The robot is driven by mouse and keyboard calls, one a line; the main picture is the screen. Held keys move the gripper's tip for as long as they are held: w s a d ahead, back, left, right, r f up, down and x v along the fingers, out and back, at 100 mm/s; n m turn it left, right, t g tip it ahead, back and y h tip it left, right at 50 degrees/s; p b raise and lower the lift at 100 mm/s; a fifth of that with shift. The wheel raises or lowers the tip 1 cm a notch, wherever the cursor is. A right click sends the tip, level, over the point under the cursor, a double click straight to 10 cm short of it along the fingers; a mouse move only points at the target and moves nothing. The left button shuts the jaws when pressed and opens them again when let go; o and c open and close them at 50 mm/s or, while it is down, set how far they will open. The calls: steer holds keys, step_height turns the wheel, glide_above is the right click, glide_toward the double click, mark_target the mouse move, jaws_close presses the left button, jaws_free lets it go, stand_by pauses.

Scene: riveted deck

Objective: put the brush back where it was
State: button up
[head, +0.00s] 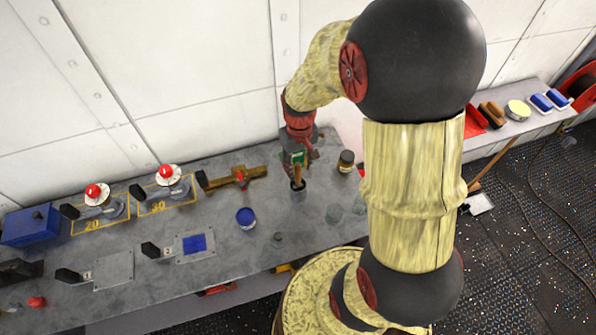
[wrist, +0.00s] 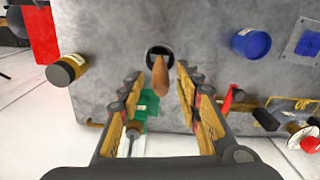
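The brush shows as a brown wooden handle (head: 298,172) standing up out of a small dark cup (head: 298,187) on the bench. Its bristle end is hidden inside the cup. In the wrist view the handle (wrist: 160,77) is between the fingers and the cup's round mouth (wrist: 148,51) is just beyond it. My gripper (wrist: 158,73) is open, with a gap showing on each side of the handle. In the head view my gripper (head: 297,160) is over the cup. A pot of blue paint (head: 246,217) stands left of the cup. A blue-painted patch (head: 195,243) lies on a plate.
A dark-lidded jar (head: 346,161) stands right of the cup. A brass-coloured bar with a red part (head: 238,178) lies to the left. Two red-knobbed fixtures (head: 168,174) and a blue box (head: 30,226) are farther left. A shelf (head: 510,125) holds brushes and sponge-like blocks at right.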

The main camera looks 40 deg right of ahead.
step_height(320, 180, up, 8)
steer(key=shift+f+p, duration=0.2)
steer(key=shift+p, duration=0.25)
steer(key=s+a+r+t, duration=0.2)
steer(key=s+a+r, duration=0.4)
steer(key=r, duration=0.2)
steer(key=s+a+r+n+t, duration=0.1)
steer(key=s+a+r+t, duration=0.2)
steer(key=s+a+r, duration=0.3)
step_height(320, 180, up, 3)
steer(key=shift+r, duration=0.1)
steer(key=shift+s, duration=0.1)
step_height(320, 180, down, 7)
steer(key=b, duration=0.7)
steer(key=shift+f, duration=0.2)
